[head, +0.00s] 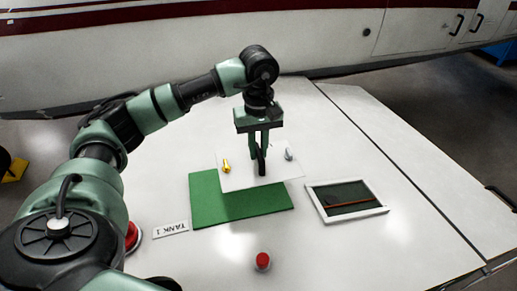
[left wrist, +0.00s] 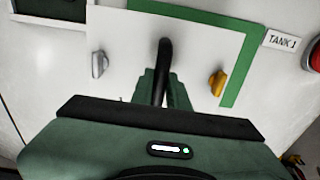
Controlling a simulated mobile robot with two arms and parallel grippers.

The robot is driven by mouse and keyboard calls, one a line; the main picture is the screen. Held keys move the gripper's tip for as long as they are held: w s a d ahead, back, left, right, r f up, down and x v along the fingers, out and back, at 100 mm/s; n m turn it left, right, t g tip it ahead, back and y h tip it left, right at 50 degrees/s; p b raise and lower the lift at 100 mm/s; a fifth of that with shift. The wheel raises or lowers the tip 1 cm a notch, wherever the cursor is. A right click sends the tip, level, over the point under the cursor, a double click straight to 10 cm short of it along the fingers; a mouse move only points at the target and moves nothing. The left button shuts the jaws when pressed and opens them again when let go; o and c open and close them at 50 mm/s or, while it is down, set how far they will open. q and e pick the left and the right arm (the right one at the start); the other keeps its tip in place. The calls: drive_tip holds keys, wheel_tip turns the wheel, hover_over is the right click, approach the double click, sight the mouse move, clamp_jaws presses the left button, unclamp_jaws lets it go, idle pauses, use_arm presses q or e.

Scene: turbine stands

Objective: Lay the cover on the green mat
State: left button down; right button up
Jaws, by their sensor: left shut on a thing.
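The cover (head: 238,181) is a thin white plate with a black handle, a gold latch (head: 227,167) and a silver latch (head: 289,154). My left gripper (head: 260,160) is shut on the black handle (left wrist: 165,60) from above. The green mat (head: 215,209) lies flat on the white table. The cover overlaps the mat's far and right part in the head view and seems held above it. In the left wrist view, a strip of the mat (left wrist: 243,75) shows past two sides of the cover (left wrist: 125,45). My right gripper is out of view.
A white-framed opening (head: 378,211) with a dark inside and an orange-red line lies right of the mat. A "TANK 1" label (head: 171,229) and red buttons (head: 262,261) are on the near table. The right part of the table is clear.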

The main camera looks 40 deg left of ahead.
sight(261, 156)
use_arm(q)
drive_tip(key=shift+w+d+f, duration=0.1)
drive_tip(key=shift+w+f, duration=0.05)
drive_tip(key=shift+f, duration=0.1)
drive_tip(key=shift+w+d+f+b, duration=0.1)
drive_tip(key=shift+f+b, duration=0.4)
drive_tip(key=shift+f, duration=0.15)
drive_tip(key=shift+w+d+f+b, duration=0.1)
drive_tip(key=shift+f+b, duration=0.35)
drive_tip(key=shift+f, duration=0.15)
wheel_tip(261, 156, down, 5)
drive_tip(key=b, duration=0.3)
drive_tip(key=shift+s+a+r, duration=0.15)
drive_tip(key=shift+r, duration=0.05)
drive_tip(key=shift+f+b, duration=0.35)
drive_tip(key=shift+f, duration=0.05)
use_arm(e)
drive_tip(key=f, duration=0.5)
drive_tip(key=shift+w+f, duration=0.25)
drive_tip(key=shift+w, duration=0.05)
use_arm(q)
drive_tip(key=shift+f+b, duration=0.3)
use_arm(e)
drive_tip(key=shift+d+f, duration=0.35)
use_arm(q)
drive_tip(key=c, duration=1.1)
unclamp_jaws()
drive_tip(key=shift+c, duration=0.2)
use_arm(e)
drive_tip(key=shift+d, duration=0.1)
